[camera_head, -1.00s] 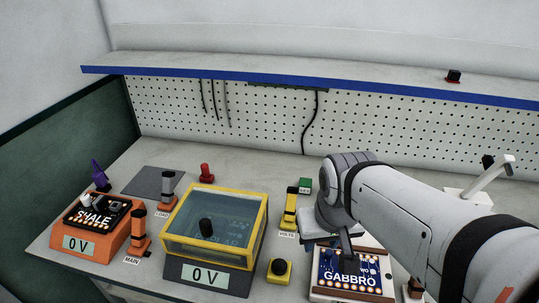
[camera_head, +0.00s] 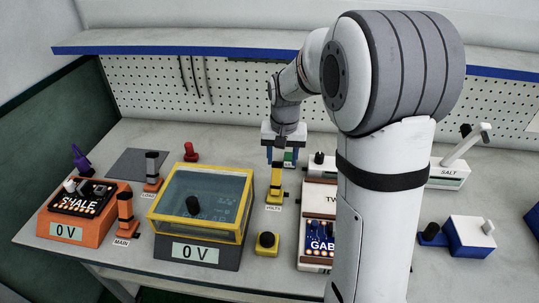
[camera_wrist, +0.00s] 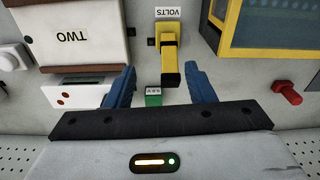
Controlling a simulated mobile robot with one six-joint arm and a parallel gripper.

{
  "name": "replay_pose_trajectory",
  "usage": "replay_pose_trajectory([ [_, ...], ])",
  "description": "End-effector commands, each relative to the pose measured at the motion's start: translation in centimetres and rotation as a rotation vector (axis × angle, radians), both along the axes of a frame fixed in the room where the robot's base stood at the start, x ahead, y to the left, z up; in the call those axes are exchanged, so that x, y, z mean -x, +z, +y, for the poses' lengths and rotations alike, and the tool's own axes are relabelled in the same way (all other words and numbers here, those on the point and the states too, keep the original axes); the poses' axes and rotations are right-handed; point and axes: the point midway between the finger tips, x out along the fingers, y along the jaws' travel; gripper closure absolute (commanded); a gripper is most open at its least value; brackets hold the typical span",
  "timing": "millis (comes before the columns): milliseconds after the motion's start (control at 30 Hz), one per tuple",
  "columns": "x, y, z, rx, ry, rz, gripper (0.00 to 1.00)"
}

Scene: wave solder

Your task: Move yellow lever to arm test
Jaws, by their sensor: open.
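The yellow lever (camera_head: 276,184) stands on the bench behind a small VOLTS label (camera_head: 274,208). In the wrist view the lever (camera_wrist: 169,50) shows from above, with a black tip at its lower end. A small green block (camera_wrist: 153,97) lies behind the lever, its lettering unclear. My gripper (camera_head: 283,155) is open above and behind the lever in the head view. In the wrist view the blue fingers of my gripper (camera_wrist: 160,80) are spread either side of the lever's black tip, with gaps on both sides. Whether the tip is at finger depth is unclear.
Left of the lever is the yellow-framed clear box (camera_head: 160,215) reading 0 V. A yellow block with a black knob (camera_head: 267,243) is in front. A TWO cover (camera_wrist: 80,32) and the GABBRO board (camera_head: 318,240) are to the lever's right in the head view. A red knob (camera_head: 191,151) stands behind.

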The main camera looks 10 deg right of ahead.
Motion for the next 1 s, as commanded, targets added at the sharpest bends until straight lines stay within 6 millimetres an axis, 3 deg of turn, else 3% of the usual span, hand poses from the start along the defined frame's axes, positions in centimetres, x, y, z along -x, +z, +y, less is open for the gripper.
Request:
replay_pose_trajectory([
  [100, -3.3, -2.9, 0.0, -0.002, -0.038, 0.033, 0.51],
  [300, -5.7, -5.3, 0.0, -0.003, -0.071, 0.054, 0.51],
  [467, -6.1, -6.5, 0.0, -0.003, -0.076, 0.059, 0.51],
  [800, -6.0, -11.7, 0.1, -0.003, -0.075, 0.061, 0.51],
  [1000, -6.1, -13.4, 0.1, -0.003, -0.074, 0.058, 0.51],
])
